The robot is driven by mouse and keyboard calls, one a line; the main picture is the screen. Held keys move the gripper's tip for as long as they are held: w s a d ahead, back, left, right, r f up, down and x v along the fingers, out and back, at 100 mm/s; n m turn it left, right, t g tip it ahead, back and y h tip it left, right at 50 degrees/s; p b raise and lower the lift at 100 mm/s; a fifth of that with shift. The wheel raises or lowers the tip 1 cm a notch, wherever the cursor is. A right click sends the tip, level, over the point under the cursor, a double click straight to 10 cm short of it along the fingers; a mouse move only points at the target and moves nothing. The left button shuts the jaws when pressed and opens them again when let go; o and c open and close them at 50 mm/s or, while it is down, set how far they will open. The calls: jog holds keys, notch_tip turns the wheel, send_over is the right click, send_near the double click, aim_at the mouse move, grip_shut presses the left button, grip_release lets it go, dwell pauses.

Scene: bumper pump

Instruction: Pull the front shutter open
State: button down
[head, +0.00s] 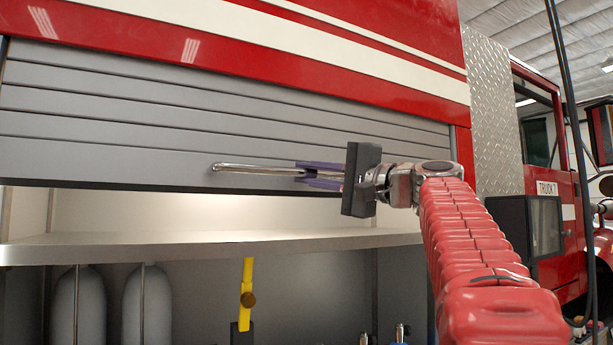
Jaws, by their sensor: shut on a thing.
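The front shutter (120,110) is a grey slatted roll-up door in the side of a red fire truck. It is partly raised; its lower edge hangs above a lit shelf. A thin metal bar handle (245,168) runs along its lowest slat. My gripper (306,176) comes in from the right and its purple fingers are shut on the right part of the handle. The left part of the handle sticks out beyond the fingers. The right end of the handle is hidden behind my gripper.
Below the shutter is a pale shelf (200,246). Under it stand two grey cylinders (145,305) and a yellow tool (247,285). A dark box (530,226) sits beside the compartment at right, near the truck's cab door (552,170). A dark cable hangs at the far right.

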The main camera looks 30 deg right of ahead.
jog(key=c, duration=1.7)
grip_release()
jog(key=shift+c, duration=0.2)
jog(key=v, duration=1.3)
jog(key=shift+s+f, duration=0.2)
jog(key=shift+s, duration=0.15)
jog(key=shift+d, duration=0.1)
